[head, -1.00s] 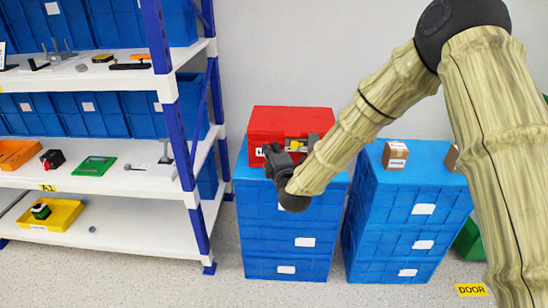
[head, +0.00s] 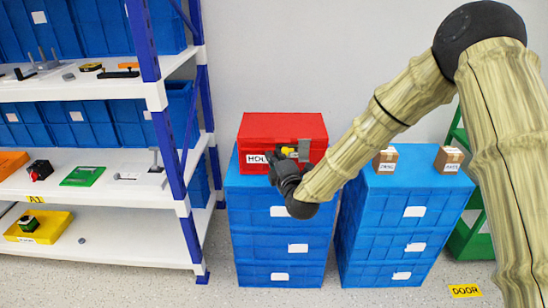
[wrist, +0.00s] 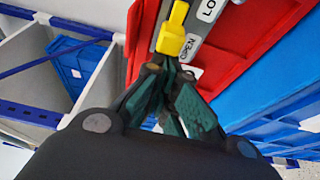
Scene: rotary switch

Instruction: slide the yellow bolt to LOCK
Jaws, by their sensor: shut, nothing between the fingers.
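The red box (head: 283,126) stands on a blue drawer stack. A grey metal latch plate (head: 304,150) on its front carries the yellow bolt (head: 288,151). The partly cut-off LO label (wrist: 209,9) is farther up the plate. My gripper (head: 278,160) is in front of the box, just left of and below the bolt. In the wrist view my gripper (wrist: 170,72) is shut and empty, its tips close to the bolt's near end. I cannot tell whether they touch.
The blue drawer stack (head: 277,224) supports the box. A second blue stack (head: 400,225) to its right carries small brown cartons (head: 450,159). A shelf rack with a blue upright (head: 172,150) stands on the left. Grey floor lies in front.

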